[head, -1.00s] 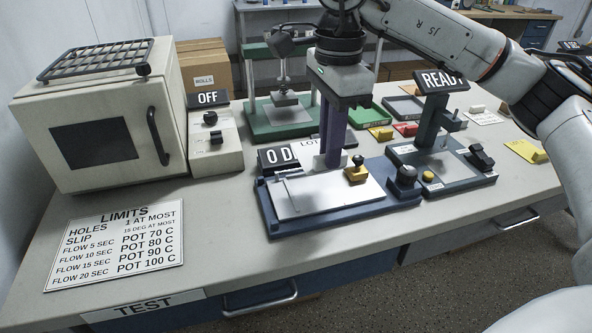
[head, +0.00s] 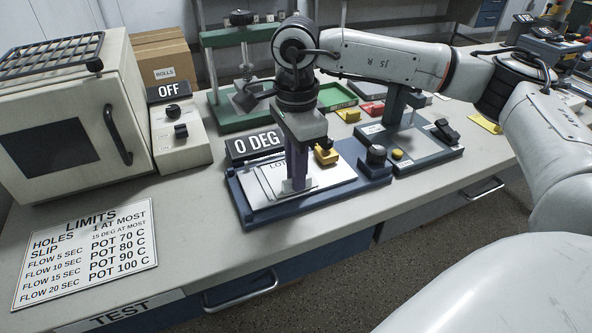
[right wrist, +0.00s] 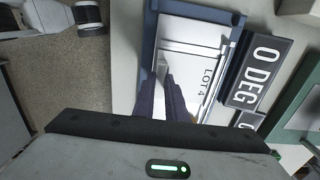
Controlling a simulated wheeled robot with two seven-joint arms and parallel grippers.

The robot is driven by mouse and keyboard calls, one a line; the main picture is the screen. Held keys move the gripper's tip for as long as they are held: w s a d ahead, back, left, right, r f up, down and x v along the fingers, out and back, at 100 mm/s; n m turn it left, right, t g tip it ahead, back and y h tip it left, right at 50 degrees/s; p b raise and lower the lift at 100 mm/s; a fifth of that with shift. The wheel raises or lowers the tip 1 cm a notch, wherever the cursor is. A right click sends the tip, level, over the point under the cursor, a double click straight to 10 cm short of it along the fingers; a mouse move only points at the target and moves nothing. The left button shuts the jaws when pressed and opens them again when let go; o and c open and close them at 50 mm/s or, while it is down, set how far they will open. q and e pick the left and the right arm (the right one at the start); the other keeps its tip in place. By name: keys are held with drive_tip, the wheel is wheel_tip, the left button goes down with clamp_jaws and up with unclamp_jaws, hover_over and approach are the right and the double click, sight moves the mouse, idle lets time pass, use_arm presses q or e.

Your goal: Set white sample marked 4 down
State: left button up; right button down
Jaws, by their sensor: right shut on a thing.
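The white sample marked LOT 4 (head: 273,181) lies low and about flat over the pale plate of the blue tilt stand (head: 258,220). Whether its whole underside touches the plate cannot be told. My right gripper (head: 293,184) points down and is shut on a small white part at the sample. Its dark fingers hide part of the sheet. In the right wrist view, the LOT 4 sheet (right wrist: 207,73) lies beside my fingertips (right wrist: 163,72), over the plate. The stand's display (head: 254,146) reads 0 DEG. My left gripper is not in view.
A yellow knobbed piece (head: 325,154) stands close behind my right gripper. A dark knob (head: 376,156) is to its right. A green press (head: 243,115) stands behind. The LIMITS card (head: 86,254) lies front left. Bare bench lies between the card and stand.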

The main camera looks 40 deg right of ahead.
drive_tip(key=shift+f, duration=0.1)
drive_tip(key=c, duration=1.8)
unclamp_jaws()
wheel_tip(320, 180, up, 12)
drive_tip(key=shift+r, duration=0.2)
